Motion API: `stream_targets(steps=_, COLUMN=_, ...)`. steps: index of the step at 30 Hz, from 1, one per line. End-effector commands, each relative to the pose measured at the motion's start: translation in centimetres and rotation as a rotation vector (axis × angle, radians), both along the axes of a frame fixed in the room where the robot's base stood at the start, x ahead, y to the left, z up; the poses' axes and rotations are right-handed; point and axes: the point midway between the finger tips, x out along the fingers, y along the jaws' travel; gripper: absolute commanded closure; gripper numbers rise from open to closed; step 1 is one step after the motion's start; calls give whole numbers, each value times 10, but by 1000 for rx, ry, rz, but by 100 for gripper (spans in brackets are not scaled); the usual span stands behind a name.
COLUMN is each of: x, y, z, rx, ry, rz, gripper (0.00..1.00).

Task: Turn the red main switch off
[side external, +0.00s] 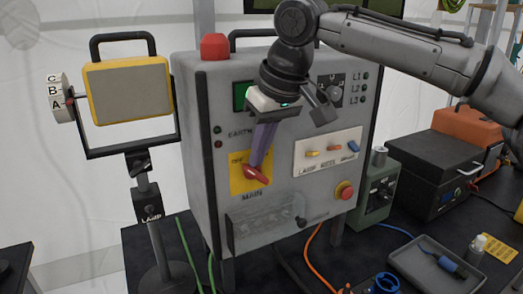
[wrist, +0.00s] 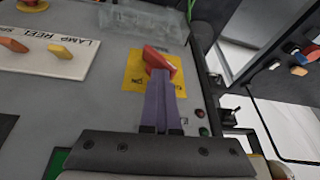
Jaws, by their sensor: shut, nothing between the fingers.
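The red main switch (side external: 257,175) sits on a yellow plate (side external: 236,184) marked MAIN, low on the front of the grey box. Its handle slants down to the right in the side view. The switch also shows in the wrist view (wrist: 158,59), just beyond my fingertips, on the yellow plate (wrist: 134,70). My gripper (side external: 257,163) has purple fingers, pressed together with nothing between them. The tips are right at the switch, overlapping its upper part in the side view. I cannot tell whether they touch it. The plate's small lettering is hard to read.
The grey box (side external: 201,150) also carries a white panel (side external: 328,152) of coloured small switches, a red push button (side external: 345,190) and a clear cover (side external: 265,222). A lamp (side external: 130,90) stands at left. Dark and orange cases (side external: 435,162) stand at right.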

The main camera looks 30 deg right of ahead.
Motion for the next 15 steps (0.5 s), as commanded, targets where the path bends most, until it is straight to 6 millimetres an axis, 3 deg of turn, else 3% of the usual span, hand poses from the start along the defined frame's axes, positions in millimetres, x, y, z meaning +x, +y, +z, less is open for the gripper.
stream_targets(steps=3, x=0, y=12, z=-3, rx=19, ry=0, rz=13, gripper=100)
stream_targets(steps=15, x=0, y=16, z=-6, rx=17, ry=4, rz=14, gripper=100)
